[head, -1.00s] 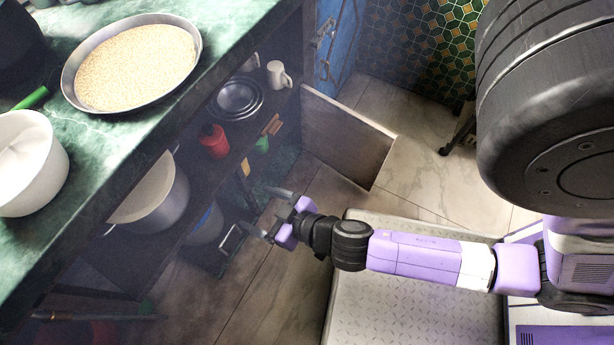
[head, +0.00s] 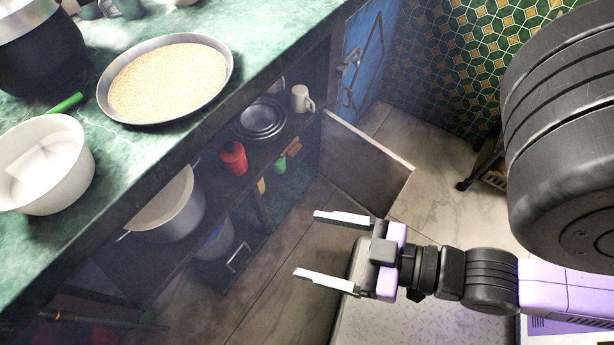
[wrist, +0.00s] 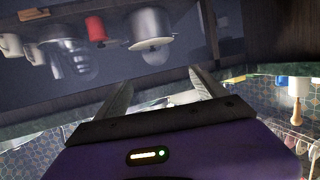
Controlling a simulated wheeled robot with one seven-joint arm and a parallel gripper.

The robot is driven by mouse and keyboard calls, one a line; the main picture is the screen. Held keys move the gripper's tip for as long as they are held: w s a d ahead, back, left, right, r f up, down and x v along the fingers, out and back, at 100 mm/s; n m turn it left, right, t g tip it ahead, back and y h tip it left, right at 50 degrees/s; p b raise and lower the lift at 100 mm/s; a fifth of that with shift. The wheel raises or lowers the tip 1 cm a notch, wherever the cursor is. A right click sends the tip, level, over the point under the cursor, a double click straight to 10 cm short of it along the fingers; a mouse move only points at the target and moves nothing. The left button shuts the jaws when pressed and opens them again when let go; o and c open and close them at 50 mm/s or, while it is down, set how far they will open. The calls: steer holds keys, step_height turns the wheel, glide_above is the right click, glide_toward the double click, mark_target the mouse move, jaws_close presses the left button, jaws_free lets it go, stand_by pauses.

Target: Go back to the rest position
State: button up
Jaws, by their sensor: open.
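My gripper (head: 328,250) is open and empty, with its two fingers apart and pointing left toward the cabinet under the counter. It hangs in free air in front of the open shelves. In the wrist view my gripper (wrist: 160,95) shows its two fingers spread with nothing between them. My purple and black arm reaches in from the right in the head view.
The green counter (head: 290,30) holds a pan of grain (head: 168,80) and a white bowl (head: 42,165). Below, shelves hold a large pot (head: 170,212), a red container (head: 233,158) and a white mug (head: 302,98). An open cabinet door (head: 365,170) stands behind my gripper.

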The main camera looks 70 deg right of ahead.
step_height(320, 180, up, 16)
steer(key=p, duration=1.5)
steer(key=shift+f, duration=0.2)
steer(key=o, duration=0.4)
steer(key=shift+r+p, duration=0.2)
steer(key=shift+p, duration=0.3)
steer(key=shift+c, duration=0.2)
steer(key=shift+o, duration=0.3)
steer(key=shift+f, duration=0.1)
